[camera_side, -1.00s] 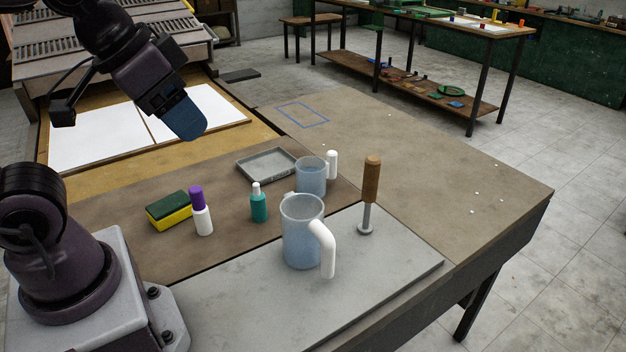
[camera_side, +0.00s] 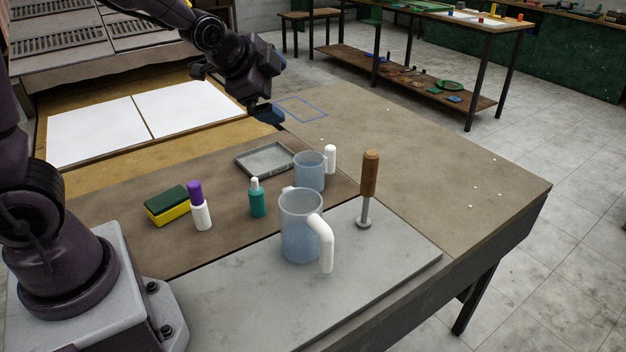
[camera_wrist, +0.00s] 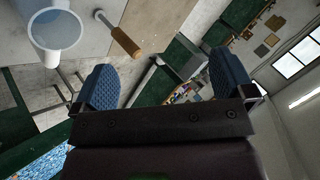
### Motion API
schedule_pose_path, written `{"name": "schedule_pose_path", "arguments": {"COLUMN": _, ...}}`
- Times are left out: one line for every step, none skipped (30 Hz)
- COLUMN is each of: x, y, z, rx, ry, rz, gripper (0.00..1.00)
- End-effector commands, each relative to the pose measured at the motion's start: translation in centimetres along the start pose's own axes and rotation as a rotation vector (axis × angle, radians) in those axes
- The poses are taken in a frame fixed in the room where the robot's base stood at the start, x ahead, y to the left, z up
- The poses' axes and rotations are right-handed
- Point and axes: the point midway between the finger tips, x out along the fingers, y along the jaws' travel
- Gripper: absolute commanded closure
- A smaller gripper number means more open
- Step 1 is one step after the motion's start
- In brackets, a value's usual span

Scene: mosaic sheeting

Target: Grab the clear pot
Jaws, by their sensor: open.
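Two clear, bluish pots with white handles stand upright. The larger clear pot (camera_side: 298,232) is on the grey slab, its handle toward the right front. The smaller clear pot (camera_side: 309,174) stands behind it on the brown board, its handle at its right. My gripper (camera_side: 268,114) is above and behind both pots, near the tray, touching neither. In the wrist view the blue fingers of my gripper (camera_wrist: 162,82) are spread apart with nothing between them. One clear pot (camera_wrist: 57,32) shows there at the upper left, outside the fingers; I cannot tell which surely.
A wooden-handled tool (camera_side: 369,185) stands upright right of the large pot. A teal bottle (camera_side: 257,200), a purple-capped bottle (camera_side: 201,212) and a sponge (camera_side: 168,206) are to the left. A grey tray (camera_side: 240,167) lies behind. The table's right part is clear.

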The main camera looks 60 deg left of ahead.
Motion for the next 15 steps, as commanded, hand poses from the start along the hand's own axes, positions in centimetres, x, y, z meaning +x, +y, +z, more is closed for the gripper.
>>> {"name": "schedule_pose_path", "arguments": {"x": 2.4, "y": -0.6, "z": 0.7, "rx": 0.106, "ry": -0.013, "rz": -0.030, "gripper": 0.00}}
{"name": "schedule_pose_path", "arguments": {"x": 3.6, "y": -1.0, "z": 1.0, "rx": 0.176, "ry": -0.016, "rz": -0.055, "gripper": 0.00}}
{"name": "schedule_pose_path", "arguments": {"x": 5.2, "y": -1.6, "z": 1.5, "rx": 0.273, "ry": -0.021, "rz": -0.088, "gripper": 0.00}}
{"name": "schedule_pose_path", "arguments": {"x": 6.3, "y": -1.9, "z": 1.9, "rx": 0.348, "ry": -0.026, "rz": -0.111, "gripper": 0.00}}
{"name": "schedule_pose_path", "arguments": {"x": 7.5, "y": -2.2, "z": 2.3, "rx": 0.424, "ry": -0.031, "rz": -0.135, "gripper": 0.00}}
{"name": "schedule_pose_path", "arguments": {"x": 8.9, "y": -2.5, "z": 2.9, "rx": 0.529, "ry": -0.039, "rz": -0.164, "gripper": 0.00}}
{"name": "schedule_pose_path", "arguments": {"x": 10.0, "y": -2.7, "z": 3.3, "rx": 0.610, "ry": -0.045, "rz": -0.187, "gripper": 0.00}}
{"name": "schedule_pose_path", "arguments": {"x": 11.0, "y": -2.9, "z": 3.7, "rx": 0.692, "ry": -0.051, "rz": -0.208, "gripper": 0.00}}
{"name": "schedule_pose_path", "arguments": {"x": 12.3, "y": -3.0, "z": 4.3, "rx": 0.805, "ry": -0.059, "rz": -0.235, "gripper": 0.00}}
{"name": "schedule_pose_path", "arguments": {"x": 13.3, "y": -3.0, "z": 4.8, "rx": 0.891, "ry": -0.065, "rz": -0.254, "gripper": 0.00}}
{"name": "schedule_pose_path", "arguments": {"x": 14.2, "y": -3.0, "z": 5.2, "rx": 0.978, "ry": -0.069, "rz": -0.273, "gripper": 0.00}}
{"name": "schedule_pose_path", "arguments": {"x": 15.4, "y": -2.8, "z": 5.7, "rx": 1.096, "ry": -0.074, "rz": -0.298, "gripper": 0.00}}
{"name": "schedule_pose_path", "arguments": {"x": 16.3, "y": -2.6, "z": 6.1, "rx": 1.186, "ry": -0.076, "rz": -0.316, "gripper": 0.00}}
{"name": "schedule_pose_path", "arguments": {"x": 17.1, "y": -2.4, "z": 6.6, "rx": 1.277, "ry": -0.077, "rz": -0.332, "gripper": 0.00}}
{"name": "schedule_pose_path", "arguments": {"x": 18.1, "y": -2.0, "z": 7.1, "rx": 1.399, "ry": -0.076, "rz": -0.357, "gripper": 0.00}}
